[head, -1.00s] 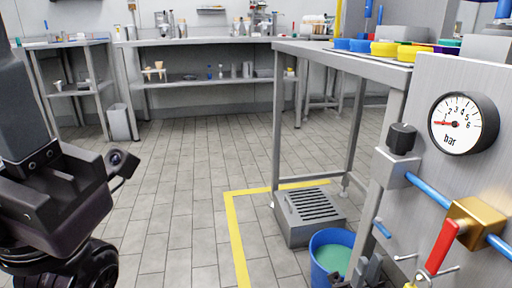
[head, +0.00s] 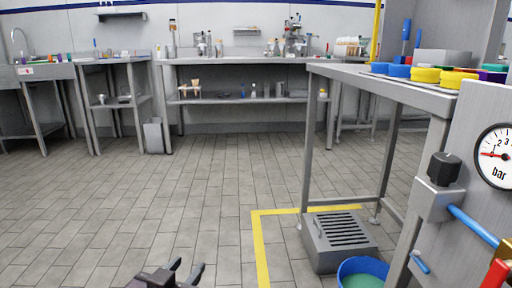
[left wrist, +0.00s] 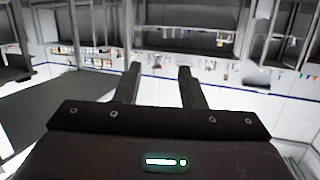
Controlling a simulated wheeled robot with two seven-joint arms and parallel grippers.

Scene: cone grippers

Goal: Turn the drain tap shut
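A red lever (head: 495,274) hangs at the lower right edge of the head view, by a brass valve body (head: 507,250) on a blue pipe (head: 468,226). Both are cut off by the frame edge. I cannot tell how far the valve is turned. My left gripper (head: 188,268) shows at the bottom of the head view, well left of the lever. Its two fingers are apart and empty, as in the left wrist view (left wrist: 160,70). My right gripper is not in view.
A blue bucket (head: 362,266) with green liquid stands below the panel, near a grey grated box (head: 338,238). A steel table (head: 385,86) stands behind it. A black knob (head: 444,167) and gauge (head: 497,155) are on the right. The tiled floor at left is clear.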

